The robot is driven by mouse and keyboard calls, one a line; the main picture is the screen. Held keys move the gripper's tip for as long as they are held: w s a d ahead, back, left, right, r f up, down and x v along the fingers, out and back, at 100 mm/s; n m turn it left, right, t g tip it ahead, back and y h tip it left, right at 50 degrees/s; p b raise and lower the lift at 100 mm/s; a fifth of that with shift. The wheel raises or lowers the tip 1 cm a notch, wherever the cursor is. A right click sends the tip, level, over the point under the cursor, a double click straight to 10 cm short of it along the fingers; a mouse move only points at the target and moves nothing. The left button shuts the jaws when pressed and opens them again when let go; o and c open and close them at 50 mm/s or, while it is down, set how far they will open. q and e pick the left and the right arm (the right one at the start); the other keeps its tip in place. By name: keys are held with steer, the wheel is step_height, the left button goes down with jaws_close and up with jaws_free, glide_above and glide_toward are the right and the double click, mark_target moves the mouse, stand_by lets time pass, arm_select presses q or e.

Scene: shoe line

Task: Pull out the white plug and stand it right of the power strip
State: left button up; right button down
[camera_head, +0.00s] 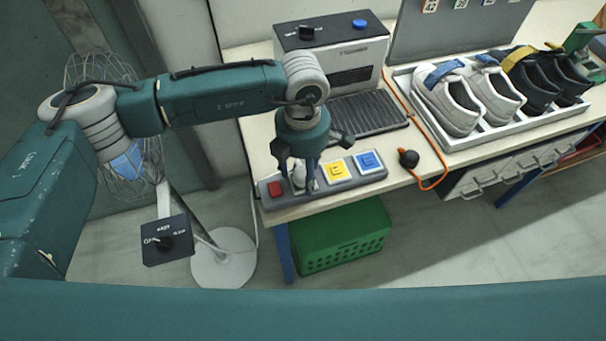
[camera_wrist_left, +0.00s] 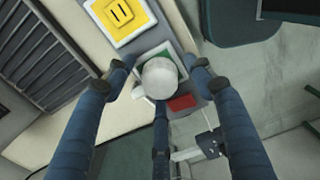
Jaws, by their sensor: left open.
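The grey power strip (camera_head: 352,181) lies along the table's front edge in the head view. It has a red switch (camera_head: 275,188) at its left end, then a yellow socket (camera_head: 337,171) and a blue socket (camera_head: 367,161). The white plug (camera_head: 299,175) is at the strip between the switch and the yellow socket, partly hidden by my fingers. In the left wrist view the white plug (camera_wrist_left: 160,78) sits over a green socket (camera_wrist_left: 181,67). My left gripper (camera_head: 301,182) is open, pointing down, with its fingers around the plug. My right gripper is out of view.
A black plug (camera_head: 408,158) with an orange cable stands right of the strip. A machine with a ribbed black plate (camera_head: 362,114) is behind. A shoe tray (camera_head: 480,140) is at the right. A green crate (camera_head: 345,240) stands below the table edge.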

mark_target(303, 171)
arm_select(q)
steer(key=shift+b, duration=0.45)
jaws_close()
steer(key=shift+r, duration=0.1)
steer(key=shift+r+p, duration=0.85)
steer(key=shift+r, duration=2.1)
